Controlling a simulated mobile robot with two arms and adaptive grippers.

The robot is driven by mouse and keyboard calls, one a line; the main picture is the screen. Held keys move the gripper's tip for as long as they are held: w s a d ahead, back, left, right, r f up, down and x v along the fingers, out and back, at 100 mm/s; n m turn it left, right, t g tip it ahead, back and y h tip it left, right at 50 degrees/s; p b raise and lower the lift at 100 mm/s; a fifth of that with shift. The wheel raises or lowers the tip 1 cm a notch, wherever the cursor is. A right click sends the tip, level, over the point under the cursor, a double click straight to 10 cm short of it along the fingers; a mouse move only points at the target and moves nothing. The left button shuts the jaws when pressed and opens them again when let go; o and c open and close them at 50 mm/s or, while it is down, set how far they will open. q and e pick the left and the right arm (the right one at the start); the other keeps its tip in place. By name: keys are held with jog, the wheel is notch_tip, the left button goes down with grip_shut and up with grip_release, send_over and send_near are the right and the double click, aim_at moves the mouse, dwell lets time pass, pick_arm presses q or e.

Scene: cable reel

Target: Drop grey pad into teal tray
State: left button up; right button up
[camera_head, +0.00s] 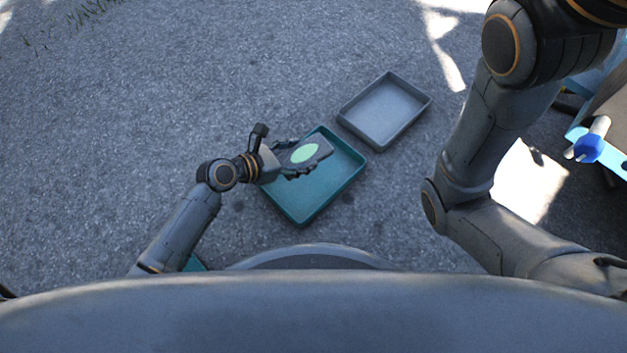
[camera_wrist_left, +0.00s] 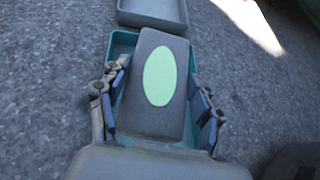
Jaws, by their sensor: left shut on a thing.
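The grey pad (camera_head: 318,148) is a flat dark block with a light green oval on top. My left gripper (camera_head: 296,158) is shut on it, and the pad is over the teal tray (camera_head: 331,191) in the head view. In the left wrist view the pad (camera_wrist_left: 172,120) lies between the two fingers (camera_wrist_left: 157,112), with the teal tray (camera_wrist_left: 122,42) showing around and below it. The pad hides part of the tray's inside. My right arm shows at the right of the head view, but its gripper is not in view.
A grey tray (camera_head: 384,107) stands just beyond the teal tray, up and to the right. A light blue frame with a blue knob (camera_head: 589,148) is at the far right. The pavement (camera_head: 130,110) at the left is clear.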

pick_arm(q)
jog(key=o, duration=1.4)
jog(key=shift+c, duration=0.2)
jog(key=v, duration=1.2)
